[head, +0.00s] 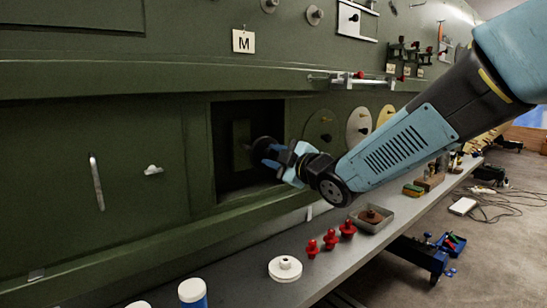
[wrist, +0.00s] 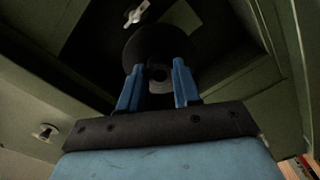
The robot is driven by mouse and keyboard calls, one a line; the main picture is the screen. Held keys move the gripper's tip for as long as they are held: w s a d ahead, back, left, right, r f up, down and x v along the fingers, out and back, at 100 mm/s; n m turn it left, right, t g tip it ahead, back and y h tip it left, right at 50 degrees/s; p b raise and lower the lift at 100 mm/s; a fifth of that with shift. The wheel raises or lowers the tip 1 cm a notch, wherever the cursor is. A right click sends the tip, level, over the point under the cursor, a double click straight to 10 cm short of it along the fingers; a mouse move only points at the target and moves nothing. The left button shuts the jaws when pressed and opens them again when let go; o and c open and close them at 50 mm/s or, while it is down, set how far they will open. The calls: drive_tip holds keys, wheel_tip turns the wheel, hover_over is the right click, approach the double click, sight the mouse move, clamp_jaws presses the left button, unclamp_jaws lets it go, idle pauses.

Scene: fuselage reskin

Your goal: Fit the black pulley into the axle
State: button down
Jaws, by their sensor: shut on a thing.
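The black pulley (head: 264,150) is a dark disc held at the mouth of a dark rectangular recess (head: 226,190) in the green wall. In the wrist view the black pulley (wrist: 150,45) lies beyond my fingers, its round hub between them. My gripper (head: 283,157) has blue fingers and is shut on the pulley's hub; the gripper also shows in the wrist view (wrist: 157,72). I cannot clearly make out the axle; the recess is dark and the pulley covers part of it. A small pale metal fitting (wrist: 136,14) shows beyond the pulley's edge.
Recess edges surround the pulley closely. Green, white and yellow discs (head: 358,127) are on the wall to the right. The grey shelf (head: 240,270) below holds a white flanged part (head: 285,268), red parts (head: 330,239) and a tray (head: 387,222). A handle (head: 96,182) is left.

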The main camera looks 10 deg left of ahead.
sight(249, 148)
drive_tip(key=shift+s+a, duration=0.1)
drive_tip(key=shift+s, duration=0.1)
drive_tip(key=shift+x, duration=2.45)
drive_tip(key=c, duration=1.3)
unclamp_jaws()
drive_tip(key=c, duration=0.6)
drive_tip(key=shift+r, duration=0.15)
clamp_jaws()
drive_tip(key=shift+x, duration=2.2)
drive_tip(key=o, duration=1.2)
unclamp_jaws()
